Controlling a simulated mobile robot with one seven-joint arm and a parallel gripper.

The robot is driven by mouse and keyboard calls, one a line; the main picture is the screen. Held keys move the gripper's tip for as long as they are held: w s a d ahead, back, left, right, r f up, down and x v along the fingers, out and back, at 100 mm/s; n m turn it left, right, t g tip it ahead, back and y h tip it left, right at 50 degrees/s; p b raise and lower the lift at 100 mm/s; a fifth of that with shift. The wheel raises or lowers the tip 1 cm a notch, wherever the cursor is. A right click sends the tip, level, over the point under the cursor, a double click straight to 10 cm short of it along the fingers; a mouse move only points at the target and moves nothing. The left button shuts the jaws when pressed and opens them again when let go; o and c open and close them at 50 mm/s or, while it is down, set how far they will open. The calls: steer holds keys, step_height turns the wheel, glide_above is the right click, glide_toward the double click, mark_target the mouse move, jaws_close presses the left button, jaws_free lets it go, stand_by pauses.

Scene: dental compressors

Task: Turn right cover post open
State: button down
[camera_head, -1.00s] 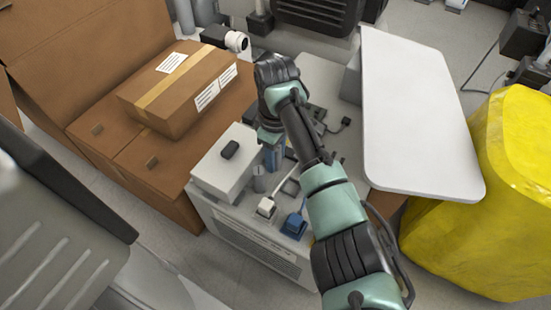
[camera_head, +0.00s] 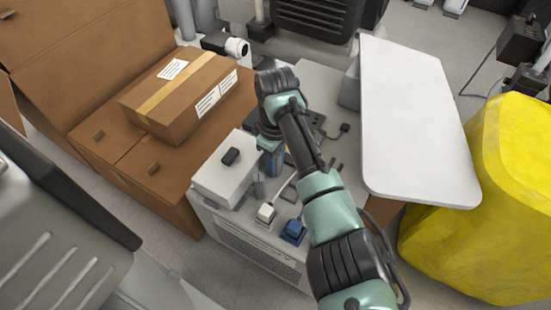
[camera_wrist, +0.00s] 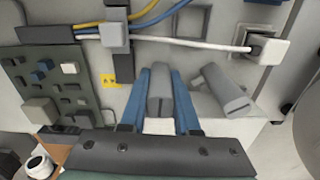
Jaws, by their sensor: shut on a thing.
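My gripper (camera_head: 272,160) is over the front part of the light-grey compressor unit (camera_head: 316,75). In the wrist view, the two blue fingers of my gripper (camera_wrist: 160,80) are shut on a grey post (camera_wrist: 160,100), one on each side. That post appears straight between the fingers, and its lower part is hidden. A second grey post (camera_wrist: 224,90) is to the right in the wrist view, apart from the fingers and tilted. The second post also shows left of my gripper in the head view (camera_head: 258,187).
A white plug (camera_head: 266,212) and a blue plug (camera_head: 293,231) are close in front. A pale panel (camera_head: 415,130) and a yellow bag (camera_head: 485,200) are right. Cardboard boxes (camera_head: 185,95) stand left.

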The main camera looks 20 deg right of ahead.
steer(key=m+p, duration=0.2)
steer(key=p, duration=0.1)
steer(key=shift+a+r, duration=0.15)
steer(key=shift+r, duration=0.2)
steer(key=shift+m+p, duration=0.9)
steer(key=shift+p, duration=0.2)
steer(key=m+p, duration=0.2)
steer(key=m, duration=0.1)
steer(key=shift+f, duration=0.2)
steer(key=shift+f+m+p, duration=0.1)
steer(key=shift+m+p, duration=0.45)
steer(key=shift+m, duration=1.15)
steer(key=shift+w, duration=0.1)
steer(key=c, duration=0.9)
jaws_free()
